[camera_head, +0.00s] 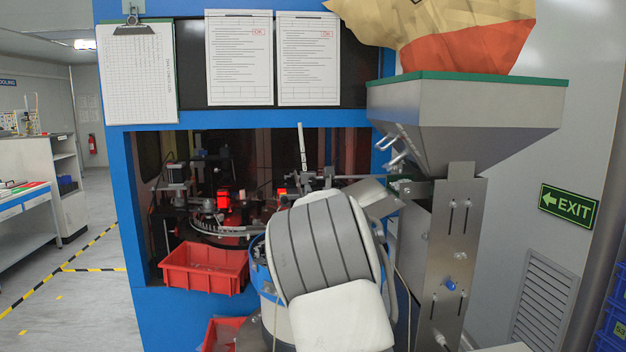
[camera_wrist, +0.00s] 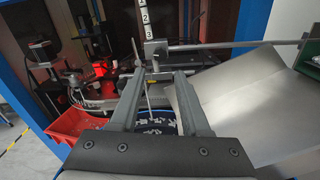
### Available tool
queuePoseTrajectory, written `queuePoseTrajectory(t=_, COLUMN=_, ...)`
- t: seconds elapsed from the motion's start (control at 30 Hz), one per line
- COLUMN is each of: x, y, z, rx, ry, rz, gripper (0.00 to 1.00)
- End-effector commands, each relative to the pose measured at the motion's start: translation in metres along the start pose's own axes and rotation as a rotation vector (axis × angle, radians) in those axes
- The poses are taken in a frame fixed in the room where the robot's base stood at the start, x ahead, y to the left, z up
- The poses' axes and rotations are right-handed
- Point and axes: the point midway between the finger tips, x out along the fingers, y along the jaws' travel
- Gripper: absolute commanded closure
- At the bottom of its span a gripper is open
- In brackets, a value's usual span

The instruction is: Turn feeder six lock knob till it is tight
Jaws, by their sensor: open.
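My gripper (camera_wrist: 158,76) shows in the wrist view with its two fingers apart and nothing between them. Beyond the fingertips, a dark clamp block (camera_wrist: 156,47) sits on a horizontal metal rod (camera_wrist: 225,45) below a white numbered scale (camera_wrist: 145,18). I cannot tell whether a lock knob is on this clamp, and no "six" label is readable. In the head view the rod and clamp area (camera_head: 322,178) shows just above my arm, which hides my fingers. A small blue knob (camera_head: 450,285) is on the steel hopper column (camera_head: 455,240) at right.
A feeder bowl with small parts (camera_wrist: 158,127) lies below my fingers. A sloping metal chute (camera_wrist: 235,100) is close on the right. A red bin (camera_head: 205,268) is at the cabinet's left opening, before the rotary table (camera_head: 222,232). The steel hopper (camera_head: 465,115) overhangs the right.

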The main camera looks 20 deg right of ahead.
Motion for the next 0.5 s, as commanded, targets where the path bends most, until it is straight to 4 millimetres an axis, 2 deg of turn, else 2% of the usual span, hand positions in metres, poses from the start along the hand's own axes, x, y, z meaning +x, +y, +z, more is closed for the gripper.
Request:
queuePoseTrajectory(t=0.2, x=0.034, y=-0.001, z=0.002, rx=0.001, ry=0.001, rz=-0.002, gripper=0.53)
queuePoseTrajectory(t=0.5, x=0.072, y=-0.001, z=0.002, rx=0.001, ry=0.0, rz=-0.001, gripper=0.53)
